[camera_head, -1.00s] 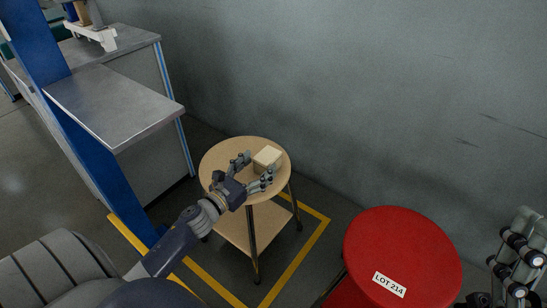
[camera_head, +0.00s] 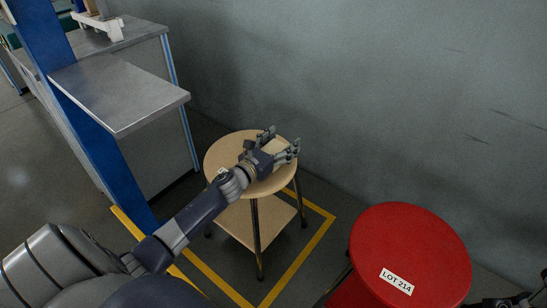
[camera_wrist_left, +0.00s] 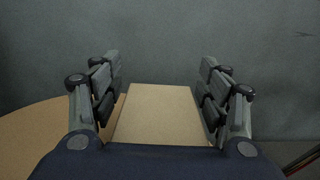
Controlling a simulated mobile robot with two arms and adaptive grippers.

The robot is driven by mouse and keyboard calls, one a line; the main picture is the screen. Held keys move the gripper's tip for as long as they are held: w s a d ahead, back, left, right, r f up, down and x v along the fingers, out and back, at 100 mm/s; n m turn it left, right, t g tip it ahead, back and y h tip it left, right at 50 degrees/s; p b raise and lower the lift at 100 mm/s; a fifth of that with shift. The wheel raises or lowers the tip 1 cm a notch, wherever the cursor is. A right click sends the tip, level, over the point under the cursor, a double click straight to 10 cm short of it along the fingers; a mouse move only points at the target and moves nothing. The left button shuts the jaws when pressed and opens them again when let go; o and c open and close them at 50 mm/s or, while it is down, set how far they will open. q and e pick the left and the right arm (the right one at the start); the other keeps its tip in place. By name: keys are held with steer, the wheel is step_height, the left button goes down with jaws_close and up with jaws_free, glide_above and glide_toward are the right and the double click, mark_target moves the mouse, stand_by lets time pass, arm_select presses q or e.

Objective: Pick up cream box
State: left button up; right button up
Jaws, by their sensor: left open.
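The cream box (camera_wrist_left: 158,115) sits between the two fingers of my left gripper in the left wrist view, its pale top facing up. A narrow gap shows on each side of it.
A red round stool (camera_head: 412,250) with a LOT 214 label stands at the lower right. A metal workbench (camera_head: 120,95) with a blue post (camera_head: 110,165) is at the left. A grey wall (camera_head: 370,90) rises behind the wooden stool. Yellow floor lines surround the wooden stool.

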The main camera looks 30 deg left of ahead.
arm_select(q)
steer(key=c, duration=1.3)
steer(key=shift+c, duration=0.4)
steer(key=shift+r, duration=0.1)
